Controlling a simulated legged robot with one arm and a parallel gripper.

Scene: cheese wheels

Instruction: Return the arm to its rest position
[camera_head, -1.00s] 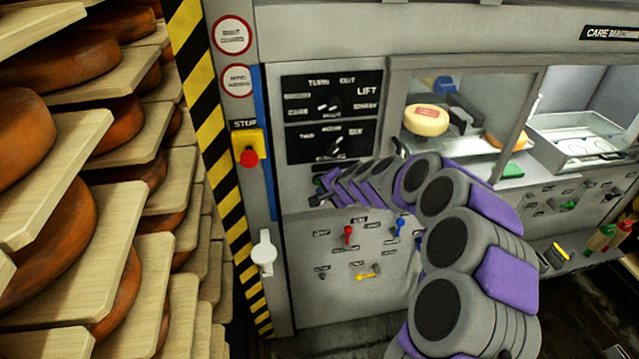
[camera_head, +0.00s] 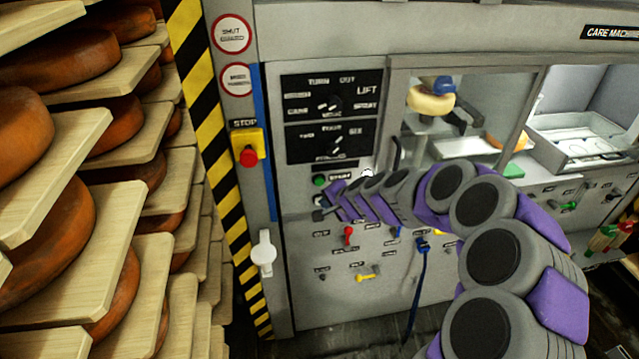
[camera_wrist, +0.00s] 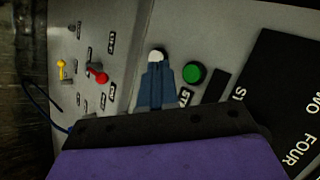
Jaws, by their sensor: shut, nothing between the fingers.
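My arm (camera_head: 497,262), in grey and purple segments, reaches up from the lower right of the head view and bends left across the machine's front panel (camera_head: 300,250). My gripper (camera_head: 322,214) is at its left end, small in the head view, just below the green button (camera_head: 320,181). In the wrist view, the blue-grey fingers of my gripper (camera_wrist: 157,80) are together, with nothing held. The green button (camera_wrist: 194,72) shows right of the fingertips and a white round knob (camera_wrist: 157,54) at their tips. Whether the fingers touch the panel is unclear.
Shelves of cheese wheels (camera_head: 58,60) fill the left side. A striped post (camera_head: 205,105) and red stop button (camera_head: 249,156) stand beside the panel. Red (camera_head: 348,235) and yellow (camera_head: 366,277) levers and a blue cable (camera_head: 418,285) are below. A cheese wheel (camera_head: 430,103) is behind the window.

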